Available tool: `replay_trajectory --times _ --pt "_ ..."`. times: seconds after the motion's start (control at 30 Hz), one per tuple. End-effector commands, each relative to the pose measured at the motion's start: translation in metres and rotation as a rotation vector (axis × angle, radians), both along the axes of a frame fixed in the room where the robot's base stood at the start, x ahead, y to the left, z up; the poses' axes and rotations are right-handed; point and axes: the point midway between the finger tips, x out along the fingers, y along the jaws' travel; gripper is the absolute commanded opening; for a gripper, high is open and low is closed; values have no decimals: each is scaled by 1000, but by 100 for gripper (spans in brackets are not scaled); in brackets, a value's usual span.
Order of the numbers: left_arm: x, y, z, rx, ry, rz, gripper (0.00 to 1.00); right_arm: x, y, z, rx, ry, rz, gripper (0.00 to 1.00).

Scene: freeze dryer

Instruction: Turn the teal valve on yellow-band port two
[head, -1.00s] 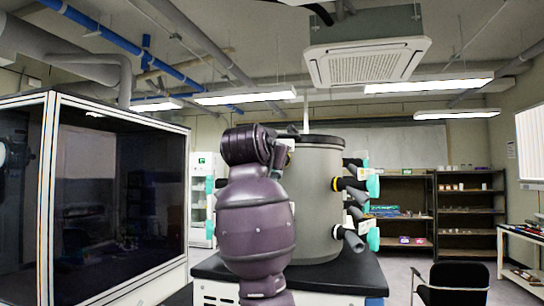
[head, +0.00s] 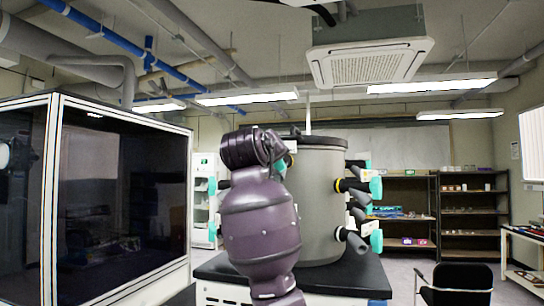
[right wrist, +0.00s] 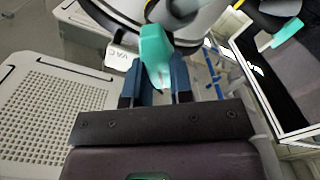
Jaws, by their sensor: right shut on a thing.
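A grey drum (head: 318,205) stands on a black-topped bench. Ports with teal valves stick out of its right side. One port has a yellow band (head: 341,185) and a teal valve (head: 376,187); another teal valve (head: 376,240) is lower. In the right wrist view, my right gripper (right wrist: 160,85) is shut on a teal valve handle (right wrist: 155,48) under the drum's rounded body. Another yellow-band port (right wrist: 263,20) with a teal handle (right wrist: 287,33) is at upper right there. I cannot tell the held port's band. In the head view my arm hides the right gripper. My left gripper is not in view.
A dark glass-fronted cabinet (head: 120,200) stands at the left. The black bench top (head: 350,275) carries the drum. A black chair (head: 458,283) is at the lower right, with shelves (head: 465,215) behind. A white "VAC" label (right wrist: 122,58) is close beside the gripper.

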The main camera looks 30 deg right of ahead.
Motion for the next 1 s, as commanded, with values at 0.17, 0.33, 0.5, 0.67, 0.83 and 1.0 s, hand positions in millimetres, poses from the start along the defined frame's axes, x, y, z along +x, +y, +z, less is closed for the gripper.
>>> replay_trajectory --times 0.17,0.33,0.5,0.67,0.83,1.0 --pt "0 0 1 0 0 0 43 1 0 -3 -95 119 -3 0" --pt "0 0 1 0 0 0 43 2 1 -4 -170 208 -1 0" --pt "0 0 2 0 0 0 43 2 1 -4 -224 272 -1 0" --pt "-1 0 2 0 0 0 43 2 1 -5 -255 308 -1 0" --pt "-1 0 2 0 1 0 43 2 1 -5 -268 325 -1 0" --pt "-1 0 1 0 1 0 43 2 1 -5 -271 329 -1 0"
